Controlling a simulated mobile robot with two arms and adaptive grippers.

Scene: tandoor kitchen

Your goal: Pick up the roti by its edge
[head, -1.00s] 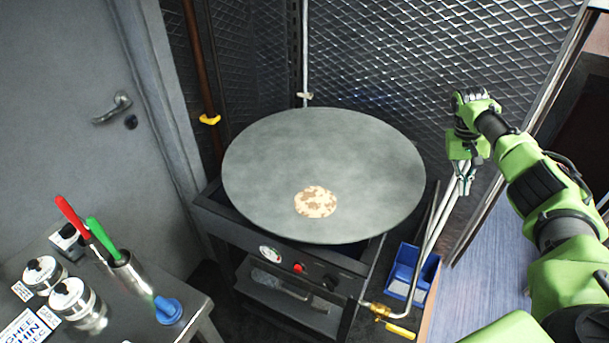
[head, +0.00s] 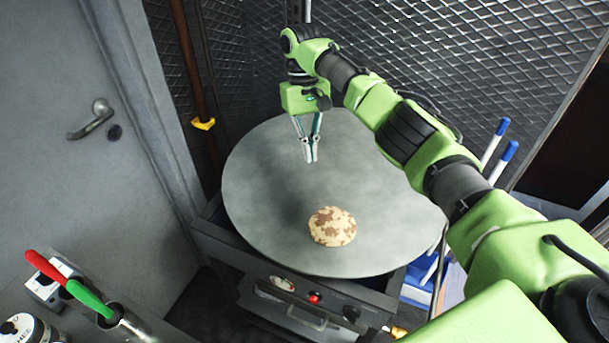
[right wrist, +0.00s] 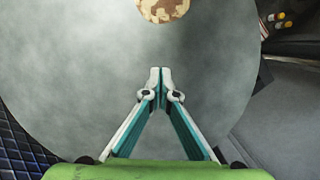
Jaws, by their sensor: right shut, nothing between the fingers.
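The roti (head: 332,227) is a round, pale flatbread with brown patches. It lies flat on the large grey round griddle (head: 262,190), near its front edge in the head view. It also shows at the top of the right wrist view (right wrist: 163,8), partly cut off by the frame. My right gripper (head: 311,158) hangs above the back part of the griddle, fingers pointing down. Its fingertips are together in the right wrist view (right wrist: 160,72), with nothing between them. It is apart from the roti. My left gripper is not in view.
The griddle stands on a dark stove with a red knob (head: 314,298). A side table at lower left holds red- and green-handled tools (head: 90,299). A wire mesh wall (head: 420,50) rises behind, and a grey door (head: 60,80) is at left. Blue-capped rods (head: 503,150) are at right.

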